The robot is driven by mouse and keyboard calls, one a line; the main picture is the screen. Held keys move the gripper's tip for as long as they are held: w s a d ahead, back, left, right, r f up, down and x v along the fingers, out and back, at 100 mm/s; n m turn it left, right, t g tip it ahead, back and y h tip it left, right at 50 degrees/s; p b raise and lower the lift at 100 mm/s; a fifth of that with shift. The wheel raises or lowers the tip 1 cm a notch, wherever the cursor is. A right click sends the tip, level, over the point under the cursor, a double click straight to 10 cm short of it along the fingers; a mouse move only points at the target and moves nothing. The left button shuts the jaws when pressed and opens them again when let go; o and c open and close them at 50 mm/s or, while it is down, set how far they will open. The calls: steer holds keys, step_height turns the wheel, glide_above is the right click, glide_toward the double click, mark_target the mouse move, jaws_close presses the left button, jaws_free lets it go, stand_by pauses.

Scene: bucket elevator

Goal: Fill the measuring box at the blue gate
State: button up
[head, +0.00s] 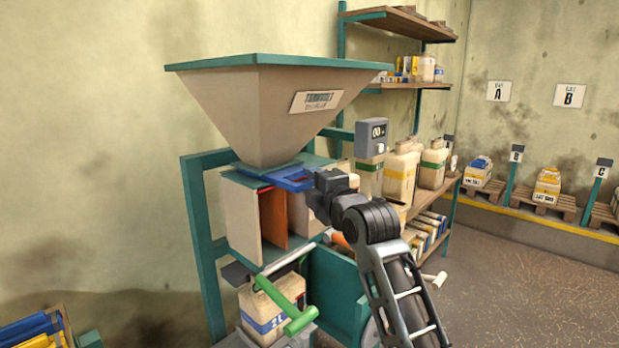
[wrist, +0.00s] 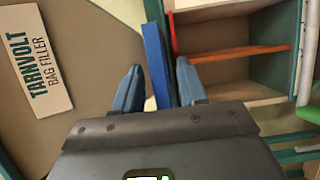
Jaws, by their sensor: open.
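The blue gate (head: 287,179) sits under the mouth of the beige hopper (head: 265,110). Below it is the measuring box (head: 240,215), with beige walls, an open front and an orange board (head: 273,218) inside. My gripper (head: 313,184) is at the right end of the blue gate. In the wrist view my gripper (wrist: 160,84) is open, and the blue gate (wrist: 154,55) shows as a blue bar between the two fingers. I cannot tell whether the fingers touch it. The visible part of the box interior (wrist: 225,65) looks empty.
A grey display (head: 371,139) stands to the right of the hopper. Shelves with jugs (head: 402,170) are behind my arm. Pallets with bags (head: 547,185) line the right wall.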

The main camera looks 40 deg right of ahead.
steer(key=shift+x, duration=1.15)
jaws_close()
